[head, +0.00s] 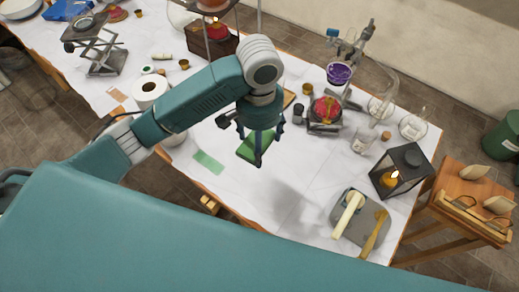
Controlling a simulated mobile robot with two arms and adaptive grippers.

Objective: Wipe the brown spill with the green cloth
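My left gripper (262,140) points down over the middle of the white-covered table, with its fingers spread around a folded dark green cloth (250,149). The wrist and fingers hide part of the cloth. I cannot tell whether the fingers grip it or whether it touches the table. A flat, pale green rectangle (209,162) lies on the table to the left of the gripper. I cannot make out a brown spill; the gripper and arm hide part of the tabletop. My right gripper is not in view.
A black lantern (402,171) with a flame and a grey board (360,219) with tools stand at the right. A red-topped device (325,112) and glassware are behind. A paper roll (150,92) is at the left. The table's front middle is clear.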

